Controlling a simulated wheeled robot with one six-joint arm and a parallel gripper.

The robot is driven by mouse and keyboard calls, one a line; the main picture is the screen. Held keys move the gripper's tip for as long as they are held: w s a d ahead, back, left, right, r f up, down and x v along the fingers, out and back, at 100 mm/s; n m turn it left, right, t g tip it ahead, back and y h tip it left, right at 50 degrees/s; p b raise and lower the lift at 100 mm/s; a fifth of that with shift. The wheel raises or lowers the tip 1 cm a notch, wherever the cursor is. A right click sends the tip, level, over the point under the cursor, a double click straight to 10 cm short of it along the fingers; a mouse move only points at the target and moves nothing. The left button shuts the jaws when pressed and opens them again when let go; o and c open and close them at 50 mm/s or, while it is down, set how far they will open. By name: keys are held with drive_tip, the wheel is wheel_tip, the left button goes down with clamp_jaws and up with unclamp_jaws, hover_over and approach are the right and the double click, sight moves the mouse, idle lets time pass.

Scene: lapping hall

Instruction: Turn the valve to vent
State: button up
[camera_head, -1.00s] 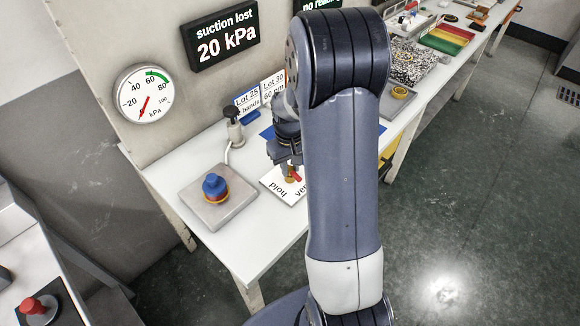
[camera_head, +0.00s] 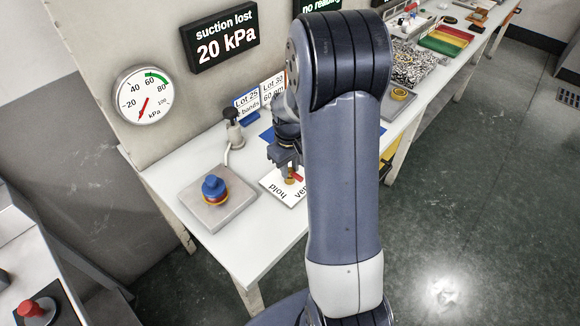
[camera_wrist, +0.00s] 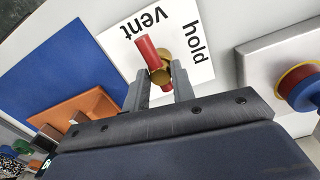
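The valve has a brass body (camera_wrist: 160,70) and a red lever (camera_wrist: 148,52), on a white plate (camera_wrist: 120,45) printed "vent" and "hold". In the wrist view the lever's long end points toward the word "vent". My gripper (camera_wrist: 160,88) is over the valve with its two fingers apart, the valve's near part showing between them. I cannot tell whether a finger touches the lever. In the head view, my gripper (camera_head: 287,172) is at the plate, and my arm hides part of it; a bit of the red lever (camera_head: 297,177) shows.
A grey block with a blue and yellow knob (camera_head: 215,188) stands left of the plate. A black-knobbed post (camera_head: 233,128) stands behind. The front white tabletop (camera_head: 250,235) is clear.

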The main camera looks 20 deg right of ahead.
drive_tip(key=o, duration=0.4)
drive_tip(key=shift+c, duration=0.2)
wheel_tip(320, 180, up, 11)
drive_tip(key=shift+a, duration=0.15)
drive_tip(key=shift+f, duration=0.15)
wheel_tip(320, 180, down, 11)
drive_tip(key=shift+r, duration=0.1)
idle(0.6)
